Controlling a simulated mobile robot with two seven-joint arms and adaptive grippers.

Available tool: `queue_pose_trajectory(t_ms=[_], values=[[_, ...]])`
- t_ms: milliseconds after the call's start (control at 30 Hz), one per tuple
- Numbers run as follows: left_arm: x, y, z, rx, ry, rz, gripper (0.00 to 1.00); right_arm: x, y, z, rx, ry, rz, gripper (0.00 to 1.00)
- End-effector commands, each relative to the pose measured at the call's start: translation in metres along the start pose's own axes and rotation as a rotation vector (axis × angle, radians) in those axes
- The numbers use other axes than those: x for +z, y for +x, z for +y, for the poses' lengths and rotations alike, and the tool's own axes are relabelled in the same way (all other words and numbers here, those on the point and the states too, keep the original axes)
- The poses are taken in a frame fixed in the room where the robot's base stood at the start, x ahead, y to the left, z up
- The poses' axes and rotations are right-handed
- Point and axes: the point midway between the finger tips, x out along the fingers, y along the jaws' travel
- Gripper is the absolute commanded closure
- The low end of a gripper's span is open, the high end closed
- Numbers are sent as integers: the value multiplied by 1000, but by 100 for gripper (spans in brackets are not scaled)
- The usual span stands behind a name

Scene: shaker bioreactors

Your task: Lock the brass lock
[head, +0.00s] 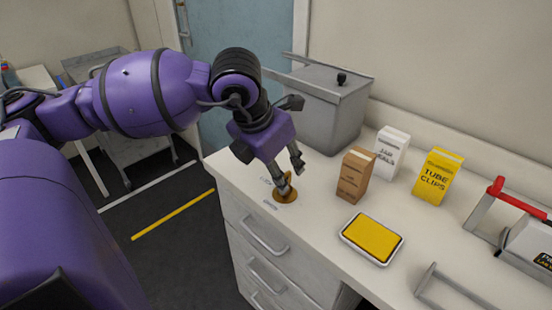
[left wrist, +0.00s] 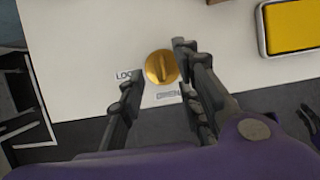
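The brass lock (head: 285,193) is a round gold disc with a raised grip bar, set on the white counter near its left front corner. It also shows in the left wrist view (left wrist: 161,67), where the bar runs roughly up and down the picture. Beside it are printed labels, one reading "LOC" (left wrist: 123,76) with the rest hidden, and another (left wrist: 168,94) partly covered by a finger. My left gripper (head: 291,176) points down at the lock. Its fingers (left wrist: 157,75) are spread, one on each side of the lock, with visible gaps.
A grey lidded bin (head: 325,105) stands close behind my left gripper. A brown box (head: 354,175), a white box (head: 391,152), a yellow tube clips box (head: 437,176) and a yellow-topped tray (head: 371,239) stand to the right. Drawers (head: 264,240) lie below the counter edge.

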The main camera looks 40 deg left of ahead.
Motion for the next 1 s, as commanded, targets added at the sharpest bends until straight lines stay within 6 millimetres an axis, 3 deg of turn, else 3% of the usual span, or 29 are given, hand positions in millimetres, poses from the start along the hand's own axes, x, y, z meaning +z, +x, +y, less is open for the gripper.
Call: queue_pose_trajectory(t_ms=[200, 533, 800, 1000], values=[[0, 24, 0, -2, 0, 1, 69, -11, 6, -5, -8, 2, 21, 100], [0, 28, 0, -1, 2, -1, 69, -13, 7, -6, -9, 2, 25, 100], [0, 28, 0, -1, 2, 0, 100, -8, 4, -5, -7, 4, 15, 100], [0, 28, 0, -1, 2, 0, 100, -5, 3, -4, -6, 4, 10, 100]])
